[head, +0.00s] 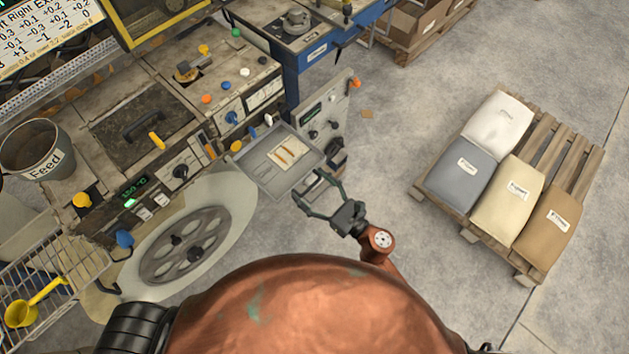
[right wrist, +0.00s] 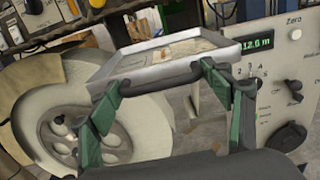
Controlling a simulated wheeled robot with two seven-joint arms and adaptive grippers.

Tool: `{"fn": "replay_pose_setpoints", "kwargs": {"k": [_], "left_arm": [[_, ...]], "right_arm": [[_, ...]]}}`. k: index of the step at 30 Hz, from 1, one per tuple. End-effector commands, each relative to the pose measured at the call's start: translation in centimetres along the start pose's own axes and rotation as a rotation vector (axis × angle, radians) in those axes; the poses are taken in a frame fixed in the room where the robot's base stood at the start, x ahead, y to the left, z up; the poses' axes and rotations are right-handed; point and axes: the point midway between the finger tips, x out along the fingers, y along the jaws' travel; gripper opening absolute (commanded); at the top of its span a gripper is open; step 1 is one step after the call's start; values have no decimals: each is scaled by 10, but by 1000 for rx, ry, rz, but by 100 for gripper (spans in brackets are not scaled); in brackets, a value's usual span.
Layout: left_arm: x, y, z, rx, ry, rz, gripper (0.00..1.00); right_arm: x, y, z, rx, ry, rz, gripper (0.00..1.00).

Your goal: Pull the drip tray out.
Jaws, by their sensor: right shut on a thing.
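The drip tray (head: 266,169) is a shallow grey metal tray jutting from the front of the machine in the head view. A pale card with orange-brown strips (head: 289,153) lies in it. My right gripper (head: 313,188) is at the tray's near right edge, its fingers shut on the tray. In the right wrist view the tray (right wrist: 128,68) extends away from the green-grey fingers (right wrist: 165,82), with a dark bar along its front edge between them. My left gripper is not in view.
A large spoked wheel (head: 186,246) stands left of the tray. A control panel (head: 322,120) with knobs is close on its right. Open concrete floor lies to the right, before a pallet (head: 566,150) with several sacks. A Feed bucket (head: 38,150) is at far left.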

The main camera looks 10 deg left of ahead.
Motion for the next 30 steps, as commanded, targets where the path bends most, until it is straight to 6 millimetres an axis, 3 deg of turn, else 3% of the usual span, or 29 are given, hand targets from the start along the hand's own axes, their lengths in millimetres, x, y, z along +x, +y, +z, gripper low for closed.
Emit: {"fn": "replay_pose_setpoints", "kwargs": {"k": [9,10,12,23,30], "left_arm": [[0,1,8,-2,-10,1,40],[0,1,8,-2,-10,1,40],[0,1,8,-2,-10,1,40],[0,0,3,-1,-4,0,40],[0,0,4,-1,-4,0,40]], "right_arm": [[-1,-2,1,-1,-1,-3,29],[-1,-2,1,-1,-1,-3,75],[-1,-1,1,-1,-1,-3,79],[-6,0,0,0,0,-1,79],[-46,0,-1,2,2,-3,79]]}}
